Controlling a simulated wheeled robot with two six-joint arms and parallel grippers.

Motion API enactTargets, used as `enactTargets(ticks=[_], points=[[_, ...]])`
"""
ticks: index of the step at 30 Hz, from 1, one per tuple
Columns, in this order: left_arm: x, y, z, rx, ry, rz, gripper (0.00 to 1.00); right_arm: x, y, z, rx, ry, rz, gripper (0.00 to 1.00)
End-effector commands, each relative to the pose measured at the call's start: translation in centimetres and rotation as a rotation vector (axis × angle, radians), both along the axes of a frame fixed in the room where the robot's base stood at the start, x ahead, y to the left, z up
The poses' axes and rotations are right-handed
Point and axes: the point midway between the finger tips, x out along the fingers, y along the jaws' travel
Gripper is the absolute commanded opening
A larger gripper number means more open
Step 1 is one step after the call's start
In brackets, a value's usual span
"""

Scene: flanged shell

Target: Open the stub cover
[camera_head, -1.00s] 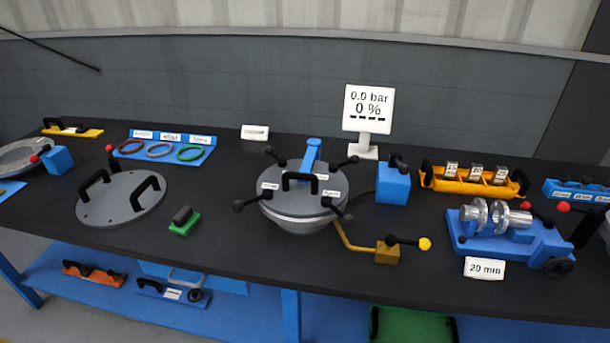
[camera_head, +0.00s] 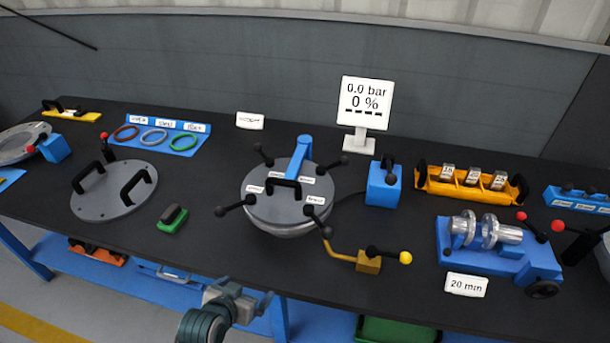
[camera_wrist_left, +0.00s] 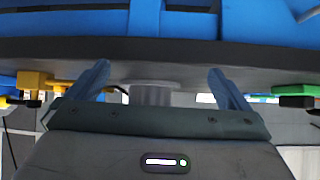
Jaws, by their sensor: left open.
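The stub cover (camera_head: 276,194) is a round grey lid on the flanged shell (camera_head: 285,230) at the middle of the table. It carries a black handle, white labels, and several black-knobbed clamp arms around its rim. A blue hinge arm (camera_head: 301,156) reaches over it from the back. The cover lies flat on the shell. My left gripper (camera_head: 254,298) is low in the head view, in front of the table edge and apart from the cover. In the left wrist view its two fingers (camera_wrist_left: 160,88) are spread with nothing held between them. My right gripper is not in view.
A brass valve with a yellow-knobbed lever (camera_head: 369,261) juts out front right of the shell. A blue box (camera_head: 383,184) stands right of it. A display (camera_head: 364,103) reads 0.0 bar, 0 %. A grey plate with two handles (camera_head: 115,190) and a green brush-like block (camera_head: 173,219) lie left.

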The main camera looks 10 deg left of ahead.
Motion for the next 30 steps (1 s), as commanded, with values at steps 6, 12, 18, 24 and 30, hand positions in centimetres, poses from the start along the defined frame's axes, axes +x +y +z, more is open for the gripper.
enactTargets(ticks=[6,12,18,24,30], points=[[3.6,-1.3,5.4,-0.029,-0.202,-0.002,1.00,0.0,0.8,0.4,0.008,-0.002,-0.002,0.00],[7.8,-2.4,10.4,-0.056,-0.458,0.027,1.00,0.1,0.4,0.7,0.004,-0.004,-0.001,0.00],[10.3,-2.7,14.6,-0.071,-0.652,0.073,1.00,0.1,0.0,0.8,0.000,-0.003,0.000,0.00],[11.8,-2.7,15.6,-0.070,-0.691,0.083,1.00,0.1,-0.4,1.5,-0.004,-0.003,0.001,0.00],[15.4,-2.8,15.8,-0.070,-0.689,0.082,1.00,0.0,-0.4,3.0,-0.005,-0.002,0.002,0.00]])
